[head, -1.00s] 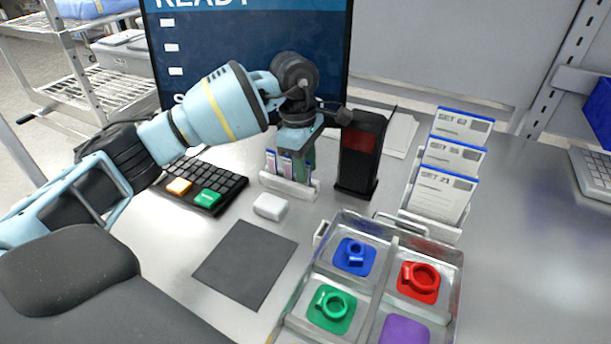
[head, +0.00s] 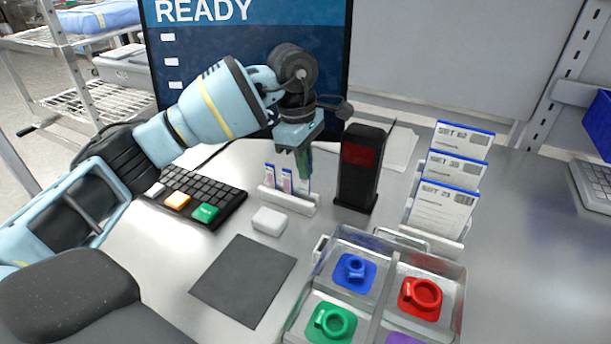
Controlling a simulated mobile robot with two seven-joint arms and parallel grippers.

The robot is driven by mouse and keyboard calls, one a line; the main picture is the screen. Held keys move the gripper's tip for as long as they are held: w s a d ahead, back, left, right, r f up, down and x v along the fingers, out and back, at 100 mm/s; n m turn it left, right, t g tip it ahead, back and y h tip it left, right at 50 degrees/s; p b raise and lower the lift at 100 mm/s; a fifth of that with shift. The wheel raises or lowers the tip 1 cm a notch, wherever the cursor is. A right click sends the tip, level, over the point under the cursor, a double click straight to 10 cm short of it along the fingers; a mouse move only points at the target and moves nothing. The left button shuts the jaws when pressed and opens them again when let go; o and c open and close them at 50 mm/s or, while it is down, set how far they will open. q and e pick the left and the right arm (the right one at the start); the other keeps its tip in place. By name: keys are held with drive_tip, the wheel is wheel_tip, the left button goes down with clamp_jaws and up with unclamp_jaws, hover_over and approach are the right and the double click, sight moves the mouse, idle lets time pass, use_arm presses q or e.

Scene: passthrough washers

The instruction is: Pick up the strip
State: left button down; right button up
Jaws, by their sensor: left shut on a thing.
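A white holder (head: 288,201) on the table carries small upright strips with pink and purple labels (head: 270,176). My left gripper (head: 302,148) points down just above the holder's right end. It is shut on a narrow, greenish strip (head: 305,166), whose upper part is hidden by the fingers. The strip's lower end is close to the holder; I cannot tell whether it is clear of the slot. My right gripper is not in view.
A black device with a red panel (head: 361,165) stands close right of the gripper. A keyboard (head: 194,196), white block (head: 269,221) and dark mat (head: 244,280) lie nearer. A clear divided tray (head: 335,246) holds coloured parts. Set cards (head: 445,205) stand at right.

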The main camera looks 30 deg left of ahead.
use_arm(q)
drive_tip(key=s+d, duration=0.3)
drive_tip(key=s, duration=0.4)
drive_tip(key=s+d+r, duration=0.1)
drive_tip(key=s+d, duration=0.3)
drive_tip(key=s, duration=0.3)
drive_tip(key=shift+d+b, duration=0.15)
drive_tip(key=shift+b, duration=0.2)
drive_tip(key=shift+r, duration=0.1)
